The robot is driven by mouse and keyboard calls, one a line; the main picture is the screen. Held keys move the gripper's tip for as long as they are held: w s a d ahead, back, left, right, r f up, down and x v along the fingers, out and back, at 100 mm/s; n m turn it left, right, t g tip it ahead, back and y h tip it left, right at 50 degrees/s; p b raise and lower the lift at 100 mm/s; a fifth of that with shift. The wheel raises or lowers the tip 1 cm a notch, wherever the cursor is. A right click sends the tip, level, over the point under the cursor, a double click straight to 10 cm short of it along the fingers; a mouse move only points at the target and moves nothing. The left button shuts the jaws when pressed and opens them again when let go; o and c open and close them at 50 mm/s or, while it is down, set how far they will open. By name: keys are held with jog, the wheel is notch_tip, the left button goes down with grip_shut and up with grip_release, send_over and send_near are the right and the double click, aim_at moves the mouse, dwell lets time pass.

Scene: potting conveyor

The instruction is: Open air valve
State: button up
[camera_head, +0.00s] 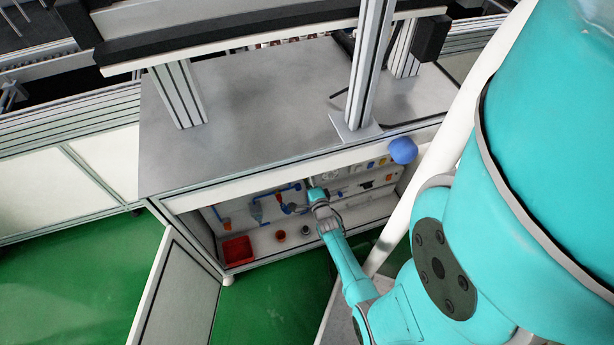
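The open cabinet under the grey worktop holds a panel with small blue pipe fittings (255,212) and an orange-and-blue part (226,224). I cannot tell which part is the air valve at this size. My turquoise arm reaches into the cabinet opening from the lower right. My gripper (312,186) is at the upper middle of the opening, close to the blue pipework (291,207) on its left. Whether it touches anything is not clear. Its fingers are too small and partly hidden, so I cannot see whether they are open or shut.
The cabinet door (182,285) stands open at the lower left. A red bin (238,250) and small cups (280,236) sit on the cabinet floor. A blue ball-shaped thing (403,150) is at the worktop's right front edge. Green floor (60,285) is clear at left.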

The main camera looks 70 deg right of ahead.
jog(key=shift+d, duration=0.1)
jog(key=o, duration=1.2)
jog(key=shift+c, duration=0.2)
jog(key=v, duration=1.2)
